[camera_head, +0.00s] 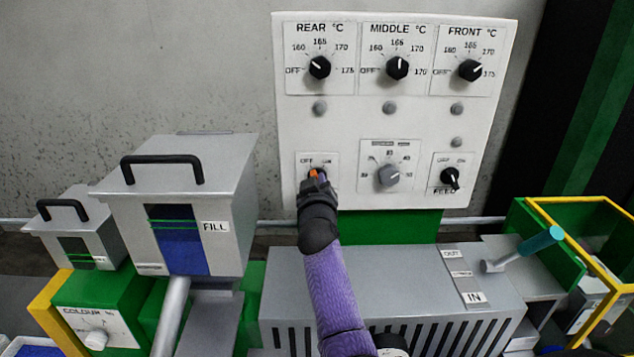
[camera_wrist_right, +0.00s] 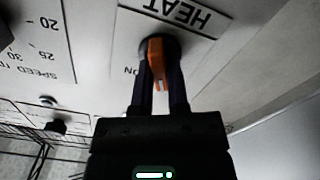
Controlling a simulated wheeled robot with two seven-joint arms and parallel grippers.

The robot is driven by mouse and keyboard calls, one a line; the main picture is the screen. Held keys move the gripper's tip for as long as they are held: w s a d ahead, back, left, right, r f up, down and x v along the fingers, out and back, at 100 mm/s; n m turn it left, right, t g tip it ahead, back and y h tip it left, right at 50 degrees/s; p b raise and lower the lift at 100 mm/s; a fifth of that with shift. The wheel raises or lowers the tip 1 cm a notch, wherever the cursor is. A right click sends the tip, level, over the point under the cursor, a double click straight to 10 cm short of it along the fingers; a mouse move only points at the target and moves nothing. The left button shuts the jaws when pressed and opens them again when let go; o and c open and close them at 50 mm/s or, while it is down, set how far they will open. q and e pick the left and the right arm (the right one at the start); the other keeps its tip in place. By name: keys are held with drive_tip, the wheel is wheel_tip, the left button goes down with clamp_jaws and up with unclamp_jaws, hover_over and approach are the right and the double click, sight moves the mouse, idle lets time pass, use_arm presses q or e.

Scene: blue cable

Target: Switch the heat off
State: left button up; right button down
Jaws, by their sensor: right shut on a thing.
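The heat switch is an orange knob (camera_head: 314,173) on a black round base, low on the left of the white control panel (camera_head: 300,120). Its plate carries OFF and ON marks in the head view. In the right wrist view the orange knob (camera_wrist_right: 156,62) sits below the HEAT label (camera_wrist_right: 178,14). My right gripper (camera_head: 316,180) reaches up to the panel. In the wrist view its two dark fingers (camera_wrist_right: 158,80) are shut on the orange knob, one on each side. The knob's exact angle is partly hidden by the gripper. My left gripper is not in view.
Black REAR (camera_head: 320,67), MIDDLE (camera_head: 397,68) and FRONT (camera_head: 470,70) dials line the panel top. A grey dial (camera_head: 388,175) and the black FEED switch (camera_head: 450,177) are right of my gripper. The FILL hopper (camera_head: 195,190) stands left; a teal-handled lever (camera_head: 540,240) is right.

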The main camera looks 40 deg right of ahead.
drive_tip(key=shift+f+n, duration=0.1)
drive_tip(key=shift+n, duration=0.3)
drive_tip(key=c, duration=0.6)
unclamp_jaws()
drive_tip(key=shift+a, duration=0.1)
drive_tip(key=p+v, duration=0.1)
drive_tip(key=v, duration=0.9)
drive_tip(key=shift+p, duration=0.4)
